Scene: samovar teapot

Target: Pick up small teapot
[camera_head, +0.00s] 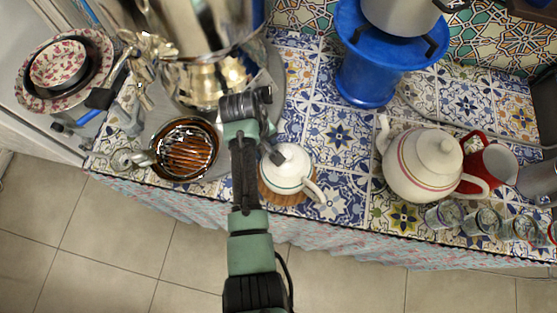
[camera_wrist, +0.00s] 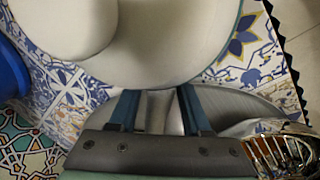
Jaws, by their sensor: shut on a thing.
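The small white teapot (camera_head: 292,168) with a thin green line sits upright over a round brown mat (camera_head: 277,196) near the counter's front edge. One curved part of it points to the lower right. My gripper (camera_head: 276,155) reaches it from the left. In the wrist view the teapot's pale body (camera_wrist: 150,50) fills the top, and my gripper (camera_wrist: 160,108) has its two blue fingers shut on a narrow pale part of it. I cannot tell whether the mat still bears its weight.
A brown bowl (camera_head: 185,150) and the shiny samovar (camera_head: 205,75) stand left. A large white teapot (camera_head: 420,165), a red jug (camera_head: 473,158) and several glasses (camera_head: 481,222) stand right. A blue stand (camera_head: 366,80) is behind. Tiles between the teapots are clear.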

